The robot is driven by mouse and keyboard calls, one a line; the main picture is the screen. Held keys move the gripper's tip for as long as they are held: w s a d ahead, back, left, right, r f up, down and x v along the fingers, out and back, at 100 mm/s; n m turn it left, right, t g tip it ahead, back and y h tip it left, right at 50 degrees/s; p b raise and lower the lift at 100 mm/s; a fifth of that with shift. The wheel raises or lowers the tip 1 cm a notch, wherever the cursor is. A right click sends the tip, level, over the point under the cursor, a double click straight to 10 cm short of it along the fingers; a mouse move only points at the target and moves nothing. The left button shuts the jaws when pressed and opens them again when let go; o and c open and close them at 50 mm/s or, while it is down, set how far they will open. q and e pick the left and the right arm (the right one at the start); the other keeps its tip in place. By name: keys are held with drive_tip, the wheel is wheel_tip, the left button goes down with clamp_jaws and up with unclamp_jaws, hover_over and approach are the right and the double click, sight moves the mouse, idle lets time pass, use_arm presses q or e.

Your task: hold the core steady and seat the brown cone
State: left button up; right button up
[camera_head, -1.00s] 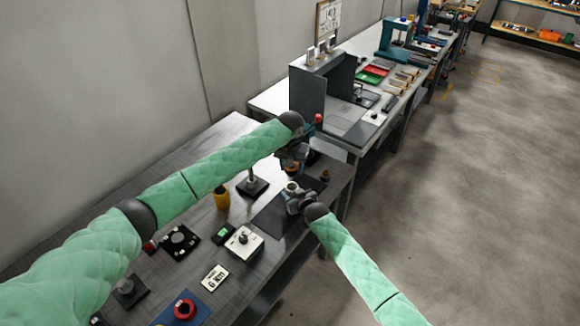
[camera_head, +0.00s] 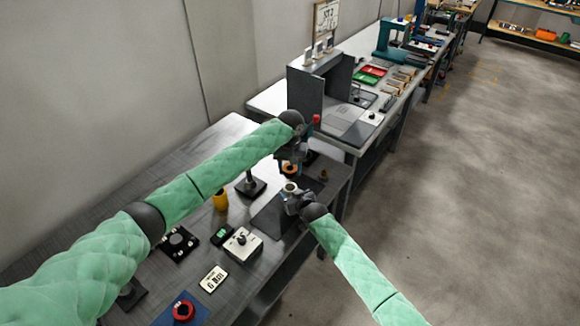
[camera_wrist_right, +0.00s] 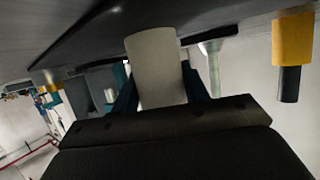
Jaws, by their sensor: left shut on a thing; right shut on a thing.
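The core, a pale grey upright cylinder (camera_head: 290,187), stands over a dark mat (camera_head: 271,217) near the table's right end. My right gripper (camera_head: 294,195) is shut on it; in the right wrist view the core (camera_wrist_right: 156,62) sits between the two jaws. My left gripper (camera_head: 290,158) is shut just behind and above the core. An orange-brown piece (camera_head: 289,169), which looks like the brown cone, shows at its fingertips, apart from the core as far as I can tell. The fingers and arm hide much of it.
A post on a dark base (camera_head: 251,186) and a yellow cylinder (camera_head: 221,200) stand left of the mat. A white box with a knob (camera_head: 243,243) is nearer. A second bench (camera_head: 350,135) lies beyond.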

sight(290, 177)
use_arm(q)
drive_tip(key=shift+f, duration=2.3)
drive_tip(key=shift+d+f, duration=0.1)
drive_tip(key=shift+f, duration=0.8)
drive_tip(key=o, duration=1.2)
wheel_tip(290, 177, up, 12)
